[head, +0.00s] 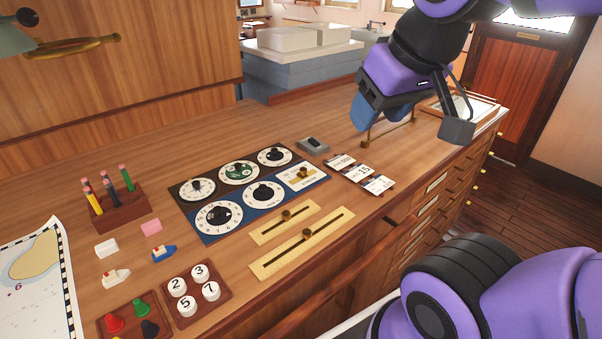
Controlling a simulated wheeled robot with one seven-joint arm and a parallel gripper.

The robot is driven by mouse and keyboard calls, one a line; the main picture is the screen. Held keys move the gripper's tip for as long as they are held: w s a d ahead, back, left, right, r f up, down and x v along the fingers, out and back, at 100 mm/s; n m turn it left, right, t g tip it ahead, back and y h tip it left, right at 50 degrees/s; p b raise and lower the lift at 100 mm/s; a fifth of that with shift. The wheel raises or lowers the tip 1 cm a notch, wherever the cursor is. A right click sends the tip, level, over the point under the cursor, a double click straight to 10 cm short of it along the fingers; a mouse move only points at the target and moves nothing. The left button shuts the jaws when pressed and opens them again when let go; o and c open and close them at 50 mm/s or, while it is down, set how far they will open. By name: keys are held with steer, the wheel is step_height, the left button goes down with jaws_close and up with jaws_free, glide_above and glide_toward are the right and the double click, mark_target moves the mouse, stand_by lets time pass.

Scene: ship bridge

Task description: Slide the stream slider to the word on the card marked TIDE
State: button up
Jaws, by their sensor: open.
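My gripper (411,126) is open and empty in the upper right, above the back right of the wooden desk, apart from the sliders and cards. Two brass sliders lie on the desk: a shorter one (268,225) and a longer one (280,256), each with a round knob near the middle of its slot. A smaller slider (302,176) sits on a white plate at the right end of the blue dial panel. I cannot tell which is the stream slider. Three white cards (360,172) lie on a dark holder; their words are too small to read, so I cannot tell which says TIDE.
Several dials (218,215) fill the panel left of the cards. A grey device (312,145) and a brass rail (388,131) stand behind the cards. A pen block (122,214), number discs (190,291) and a chart (33,270) are at left. The front rail (345,282) edges the desk.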

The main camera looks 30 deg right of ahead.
stand_by(0.4)
steer(key=n+g, duration=0.5)
glide_above(303, 169)
step_height(303, 169, down, 22)
step_height(303, 169, down, 10)
steer(key=shift+w+d+f, duration=0.1)
steer(key=shift+f, duration=0.1)
jaws_close()
